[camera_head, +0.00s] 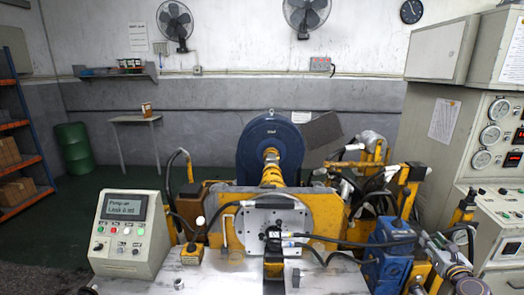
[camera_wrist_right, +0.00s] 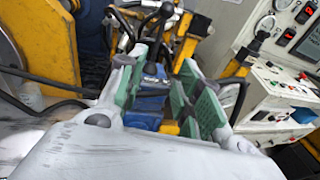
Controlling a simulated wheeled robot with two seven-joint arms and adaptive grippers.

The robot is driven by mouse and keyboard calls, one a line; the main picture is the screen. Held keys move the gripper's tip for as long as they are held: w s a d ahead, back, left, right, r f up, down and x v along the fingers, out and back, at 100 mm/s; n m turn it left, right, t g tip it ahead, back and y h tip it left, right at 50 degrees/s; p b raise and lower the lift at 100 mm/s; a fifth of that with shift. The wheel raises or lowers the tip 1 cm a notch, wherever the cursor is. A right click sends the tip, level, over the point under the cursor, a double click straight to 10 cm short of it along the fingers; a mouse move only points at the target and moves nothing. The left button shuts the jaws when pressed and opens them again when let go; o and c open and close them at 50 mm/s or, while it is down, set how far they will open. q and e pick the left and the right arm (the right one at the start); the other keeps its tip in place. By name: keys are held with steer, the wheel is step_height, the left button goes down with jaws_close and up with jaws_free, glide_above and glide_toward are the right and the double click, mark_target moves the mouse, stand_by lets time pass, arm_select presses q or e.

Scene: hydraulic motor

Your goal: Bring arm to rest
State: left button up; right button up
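My right gripper (camera_head: 438,246) is at the lower right of the head view, beside the blue valve block (camera_head: 389,258) of the hydraulic motor rig. In the right wrist view my right gripper (camera_wrist_right: 158,92) shows its two green-padded fingers spread apart with nothing between them. The blue block (camera_wrist_right: 150,98) shows behind the gap between the fingers. I cannot tell the distance between the gripper and the block. My left gripper cannot be made out in either view.
A control box (camera_head: 130,236) with a screen stands at the left of the bench. A gauge cabinet (camera_head: 480,135) stands close on the right. Bare bench top (camera_head: 215,278) shows in front.

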steer(key=s+a+f+n+g+y, duration=0.1)
steer(key=a+f+n+g+y, duration=0.15)
steer(key=a+n, duration=0.5)
steer(key=s+a+f+n+g+y, duration=0.1)
steer(key=s+a+f+n+y, duration=0.1)
steer(key=a+f+n, duration=0.4)
steer(key=s+a+f+n+g+y, duration=0.1)
steer(key=a+n+g+y, duration=0.1)
steer(key=a+n, duration=0.7)
steer(key=s+a+f+n+g+h, duration=0.15)
steer(key=s+a+n+g, duration=0.25)
steer(key=s+a+n, duration=0.65)
steer(key=s+a+f+n+g, duration=0.3)
steer(key=s+a+n, duration=0.65)
steer(key=s, duration=0.25)
step_height(320, 180, down, 33)
steer(key=s+g, duration=0.2)
steer(key=s, duration=0.1)
steer(key=s+d+f, duration=0.2)
steer(key=s+f, duration=0.8)
steer(key=s, duration=0.1)
steer(key=s+d+f, duration=0.2)
steer(key=s+f, duration=0.7)
steer(key=s, duration=0.1)
steer(key=shift+s+f+g, duration=0.35)
steer(key=shift+s, duration=0.05)
